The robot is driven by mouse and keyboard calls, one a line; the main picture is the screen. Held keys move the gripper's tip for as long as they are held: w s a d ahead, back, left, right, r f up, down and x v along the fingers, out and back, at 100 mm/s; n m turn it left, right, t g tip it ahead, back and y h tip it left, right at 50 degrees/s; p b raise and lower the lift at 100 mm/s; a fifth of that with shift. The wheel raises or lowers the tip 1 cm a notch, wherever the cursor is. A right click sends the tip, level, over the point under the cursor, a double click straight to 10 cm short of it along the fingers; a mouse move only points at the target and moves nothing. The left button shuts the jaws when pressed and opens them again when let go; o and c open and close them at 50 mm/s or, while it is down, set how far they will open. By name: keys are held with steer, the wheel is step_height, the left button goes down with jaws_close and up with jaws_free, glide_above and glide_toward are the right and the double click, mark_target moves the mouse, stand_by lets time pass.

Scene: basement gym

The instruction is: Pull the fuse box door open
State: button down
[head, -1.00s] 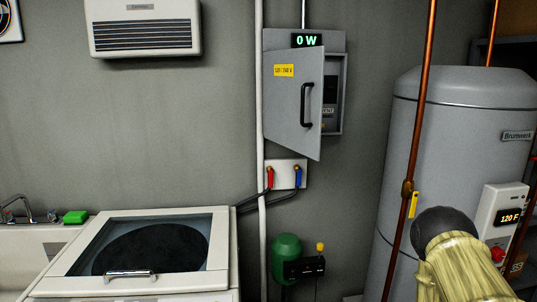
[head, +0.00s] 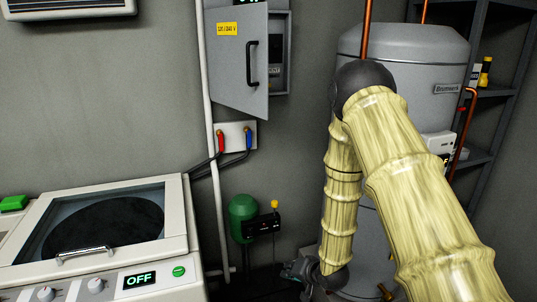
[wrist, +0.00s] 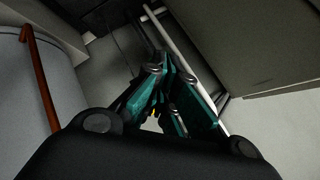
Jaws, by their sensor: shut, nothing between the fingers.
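The grey fuse box (head: 279,55) hangs on the wall at the top of the head view. Its door (head: 232,75) is hinged on the left and stands partly open, with a yellow label and a dark vertical handle (head: 252,62) near its free edge. Part of the box's inside shows to the right of the door. My gripper (head: 298,270) is low in the head view, partly hidden by my arm, well below the door and apart from it. In the wrist view its teal fingers (wrist: 168,95) are shut and empty. The door cannot be made out there.
A grey water tank (head: 395,45) with a copper pipe stands right, behind my arm. A white top-lid machine (head: 120,200) stands at lower left. A green cylinder (head: 243,212) sits below the box. Red and blue plugs are in a wall plate (head: 236,135). Shelves stand far right.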

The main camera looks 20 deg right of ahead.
steer(key=w+d+r+m+t+y, duration=0.1)
steer(key=w+d+r, duration=0.1)
steer(key=w+r, duration=0.45)
steer(key=w+d+r+m+t+y, duration=0.1)
steer(key=w+r+t, duration=0.15)
steer(key=r, duration=0.65)
steer(key=w+d+r+t+y, duration=0.1)
steer(key=w+d+r, duration=0.1)
steer(key=w+r, duration=0.5)
steer(key=w+d+r+m+y, duration=0.1)
steer(key=d+r+y, duration=0.2)
steer(key=r, duration=0.9)
steer(key=d+r+y, duration=0.2)
steer(key=r, duration=1.1)
steer(key=w+a+p, duration=0.4)
steer(key=w+a, duration=0.2)
steer(key=a, duration=0.3)
steer(key=shift+w+a+f, duration=0.2)
